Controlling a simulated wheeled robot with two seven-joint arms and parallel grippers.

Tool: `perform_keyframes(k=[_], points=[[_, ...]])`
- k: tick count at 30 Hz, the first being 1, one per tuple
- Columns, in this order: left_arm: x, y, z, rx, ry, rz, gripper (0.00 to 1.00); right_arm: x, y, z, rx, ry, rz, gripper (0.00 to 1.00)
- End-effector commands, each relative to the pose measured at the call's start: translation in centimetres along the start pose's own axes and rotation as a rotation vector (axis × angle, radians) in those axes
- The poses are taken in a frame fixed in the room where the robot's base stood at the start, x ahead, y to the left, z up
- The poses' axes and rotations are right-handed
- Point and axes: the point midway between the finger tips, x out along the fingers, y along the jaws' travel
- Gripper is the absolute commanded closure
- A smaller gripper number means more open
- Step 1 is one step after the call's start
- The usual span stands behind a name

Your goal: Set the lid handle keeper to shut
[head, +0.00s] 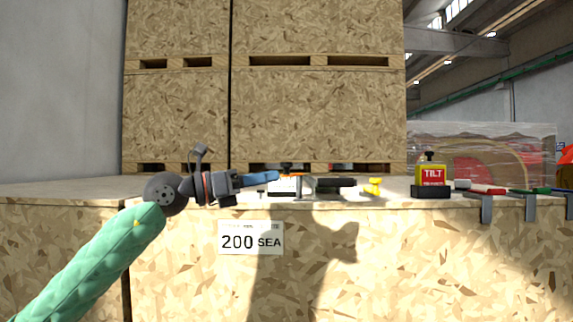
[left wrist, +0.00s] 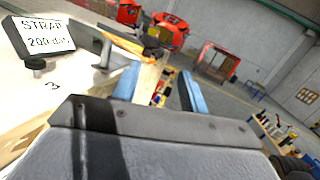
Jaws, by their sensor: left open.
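On the wooden crate top in the head view is a small low group of hardware. It has a pale block with an orange bar (head: 291,175) and a dark knob (head: 287,167). A dark handle-like piece (head: 334,183) lies just right of it. I cannot tell which part is the lid handle keeper. My left gripper (head: 275,176) comes in from the left, its blue fingers close to the pale block. In the left wrist view the left gripper (left wrist: 160,87) is open, with nothing between its fingers. The orange bar (left wrist: 122,44) and a black knob (left wrist: 153,52) show beyond the left finger.
Red and green handled tools (head: 487,188) lie near metal brackets at the front edge. Tall stacked crates (head: 318,110) rise behind. A STRAP label (left wrist: 42,36) shows in the wrist view.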

Motion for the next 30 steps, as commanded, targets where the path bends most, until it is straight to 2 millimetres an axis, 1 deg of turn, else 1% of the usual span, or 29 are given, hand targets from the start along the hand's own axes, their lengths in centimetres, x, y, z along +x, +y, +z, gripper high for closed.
perform_keyframes(k=[1,6,11,14,20,30], points=[[-0.2,0.1,1.0,0.039,0.028,0.023,0.56,0.0,0.0,0.0,0.000,0.000,0.000,0.59],[-0.8,0.6,2.9,0.129,0.108,0.092,0.56,0.0,0.0,0.0,0.000,0.000,0.000,0.59],[-1.0,0.8,3.6,0.161,0.137,0.120,0.56,0.1,0.0,0.0,0.000,0.000,0.000,0.59],[-0.7,0.9,3.7,0.163,0.140,0.122,0.56,0.4,0.1,0.2,-0.001,0.000,0.002,0.59],[1.2,1.1,3.6,0.161,0.139,0.120,0.56,2.1,0.6,0.8,-0.005,0.010,0.009,0.59],[4.8,1.6,3.2,0.161,0.138,0.120,0.56,6.0,1.9,3.0,-0.017,0.032,0.025,0.59]])
